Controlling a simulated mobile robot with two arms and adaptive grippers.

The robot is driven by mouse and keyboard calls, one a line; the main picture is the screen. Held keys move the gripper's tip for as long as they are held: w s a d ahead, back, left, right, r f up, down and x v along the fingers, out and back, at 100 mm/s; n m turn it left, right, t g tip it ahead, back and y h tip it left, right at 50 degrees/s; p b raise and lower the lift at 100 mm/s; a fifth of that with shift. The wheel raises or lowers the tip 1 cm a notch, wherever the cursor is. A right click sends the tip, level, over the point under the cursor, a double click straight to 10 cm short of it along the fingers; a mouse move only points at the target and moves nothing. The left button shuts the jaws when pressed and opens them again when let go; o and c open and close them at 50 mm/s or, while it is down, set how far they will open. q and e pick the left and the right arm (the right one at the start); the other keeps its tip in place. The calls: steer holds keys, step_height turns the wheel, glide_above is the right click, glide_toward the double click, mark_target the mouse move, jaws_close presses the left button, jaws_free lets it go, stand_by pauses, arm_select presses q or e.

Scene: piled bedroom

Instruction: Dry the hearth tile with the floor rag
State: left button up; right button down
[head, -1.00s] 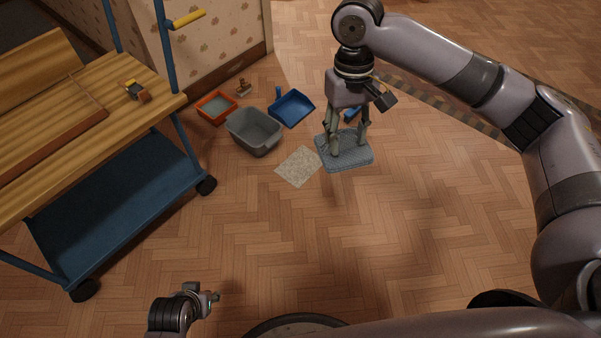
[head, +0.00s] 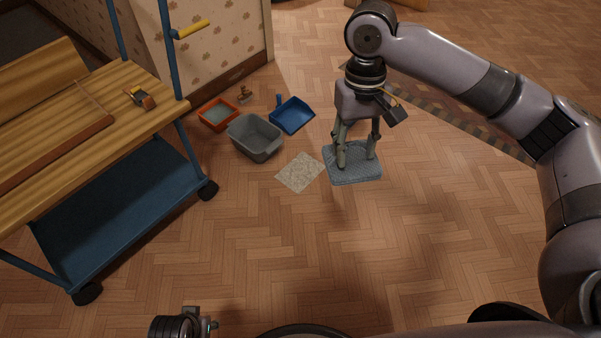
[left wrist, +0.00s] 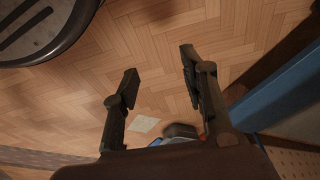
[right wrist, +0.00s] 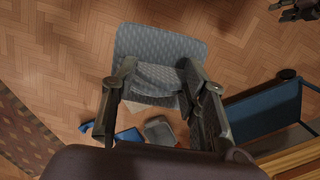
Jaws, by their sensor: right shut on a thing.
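The floor rag (head: 354,176) is a blue-grey patterned cloth, spread fairly flat. My right gripper (head: 357,160) is shut on it from above; the pinched fold shows in the right wrist view (right wrist: 158,78). The hearth tile (head: 300,173) is a pale speckled square on the floor, just left of the rag. A narrow gap shows between them in the head view. I cannot tell whether the rag touches the floor. My left gripper (left wrist: 160,62) is open and empty, far from both; only part of it shows at the bottom of the head view.
A grey tub (head: 255,138), a blue dustpan (head: 291,116) and an orange tray (head: 218,114) stand behind the tile. A small brown thing (head: 245,93) is by the wall. A blue-framed trolley (head: 130,205) fills the left. The floor in front is clear.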

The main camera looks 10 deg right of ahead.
step_height(320, 180, up, 3)
steer(key=p, duration=0.4)
steer(key=shift+f, duration=0.15)
step_height(320, 180, up, 2)
steer(key=p, duration=0.3)
arm_select(q)
steer(key=s+a+f+g, duration=0.1)
steer(key=s+a+f, duration=0.2)
steer(key=s+f, duration=1.3)
steer(key=shift+s+f+g, duration=0.15)
steer(key=shift+s+g, duration=0.25)
steer(key=shift+s, duration=0.85)
